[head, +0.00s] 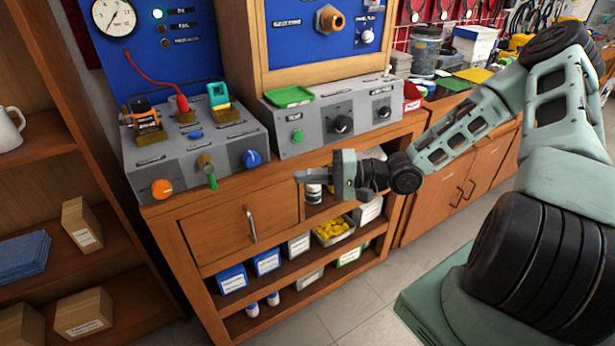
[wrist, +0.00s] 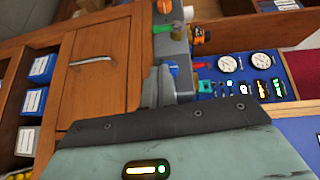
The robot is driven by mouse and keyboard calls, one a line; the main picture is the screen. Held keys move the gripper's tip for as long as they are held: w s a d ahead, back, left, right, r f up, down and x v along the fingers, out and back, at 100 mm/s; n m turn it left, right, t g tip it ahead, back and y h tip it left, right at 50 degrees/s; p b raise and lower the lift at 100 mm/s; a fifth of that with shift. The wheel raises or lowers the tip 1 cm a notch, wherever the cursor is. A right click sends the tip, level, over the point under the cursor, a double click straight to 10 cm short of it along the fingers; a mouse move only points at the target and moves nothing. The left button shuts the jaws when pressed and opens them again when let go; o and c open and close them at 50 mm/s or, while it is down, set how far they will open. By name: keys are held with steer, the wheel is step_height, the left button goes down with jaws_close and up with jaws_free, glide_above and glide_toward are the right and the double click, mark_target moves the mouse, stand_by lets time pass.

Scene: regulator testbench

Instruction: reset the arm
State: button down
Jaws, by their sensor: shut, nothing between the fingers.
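My gripper (head: 308,176) is shut and empty. In the head view it points left, in the air in front of the wooden bench, below the right grey control box (head: 336,122). My arm reaches in from the right, bent at the elbow. In the wrist view the shut fingers (wrist: 158,88) point up the picture toward the left grey control box (wrist: 181,50). No contact with the bench or the boxes shows.
The left box (head: 196,148) carries an orange knob (head: 162,189), a blue knob (head: 252,158) and a green-handled valve (head: 208,172). Below is a cabinet door (head: 240,229) with a metal handle. Shelves with boxes (head: 85,314) stand at left. Grey floor (head: 375,318) is clear in front.

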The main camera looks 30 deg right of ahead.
stand_by(0.4)
steer(key=s+a+f+n+g+h, duration=0.35)
steer(key=a+n+g+h, duration=0.3)
steer(key=h, duration=0.25)
steer(key=s+a+r+n+g+h+p, duration=0.1)
steer(key=s+a+r+n+h, duration=0.1)
steer(key=s+r, duration=0.5)
steer(key=s+a+r+n+g+h, duration=0.2)
steer(key=s+a+r+n, duration=0.3)
steer(key=s, duration=0.8)
step_height(320, 180, up, 2)
steer(key=shift+a+r+h+p, duration=0.25)
steer(key=shift+a+h+p, duration=0.1)
steer(key=shift+a, duration=0.65)
